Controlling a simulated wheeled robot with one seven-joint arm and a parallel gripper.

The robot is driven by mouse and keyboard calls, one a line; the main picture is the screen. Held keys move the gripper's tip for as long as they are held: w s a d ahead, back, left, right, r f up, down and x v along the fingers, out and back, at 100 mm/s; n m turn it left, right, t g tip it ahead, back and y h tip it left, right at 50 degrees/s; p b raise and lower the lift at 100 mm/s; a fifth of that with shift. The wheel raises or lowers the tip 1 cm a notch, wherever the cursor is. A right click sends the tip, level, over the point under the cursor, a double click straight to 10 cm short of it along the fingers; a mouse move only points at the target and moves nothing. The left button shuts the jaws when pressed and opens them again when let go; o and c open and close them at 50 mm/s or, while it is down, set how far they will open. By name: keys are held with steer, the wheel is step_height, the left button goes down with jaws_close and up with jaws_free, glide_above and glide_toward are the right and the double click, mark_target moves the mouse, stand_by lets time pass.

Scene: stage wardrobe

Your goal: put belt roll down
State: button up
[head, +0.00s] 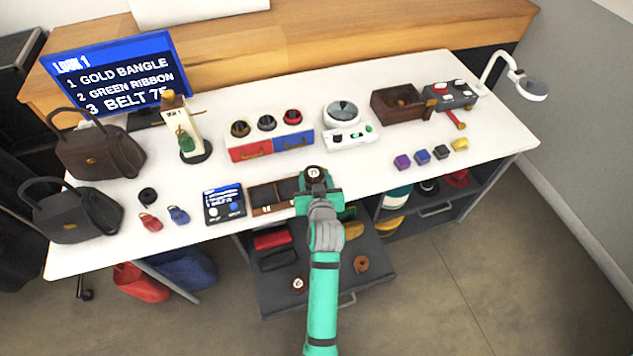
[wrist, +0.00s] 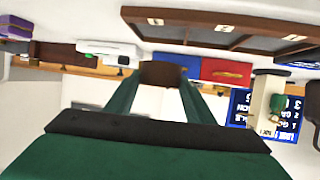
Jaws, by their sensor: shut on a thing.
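My gripper (head: 315,182) is shut on a dark belt roll (head: 314,172) with a white round label on top, above the front edge of the white table. In the wrist view, the dark brown roll (wrist: 163,74) sits between the two green fingers. A wooden tray (head: 262,211) with dark compartments lies just left of the gripper; it also shows at the top of the wrist view (wrist: 200,37), with white labels. My gripper hides the tray's right end. I cannot tell whether the roll touches anything below.
An open drawer (head: 327,298) below the table holds several rolls and cases. A tablet (head: 224,205) lies left of the tray. Red and blue drawers (head: 270,146) with round stands and a white scale (head: 347,134) stand behind. Small coloured blocks (head: 422,157) lie right; free tabletop lies between.

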mark_target(316, 177)
steer(key=shift+w+d+f, duration=0.25)
steer(key=shift+w+f, duration=0.85)
steer(key=shift+f, duration=0.15)
steer(key=f, duration=0.3)
steer(key=shift+w+f, duration=0.25)
steer(key=shift+w, duration=0.15)
steer(key=shift+s+d, duration=0.15)
steer(key=shift+d, duration=0.1)
steer(key=shift+a, duration=0.15)
steer(key=o, duration=1.1)
steer(key=shift+s+a+f, duration=0.1)
steer(key=shift+a, duration=0.25)
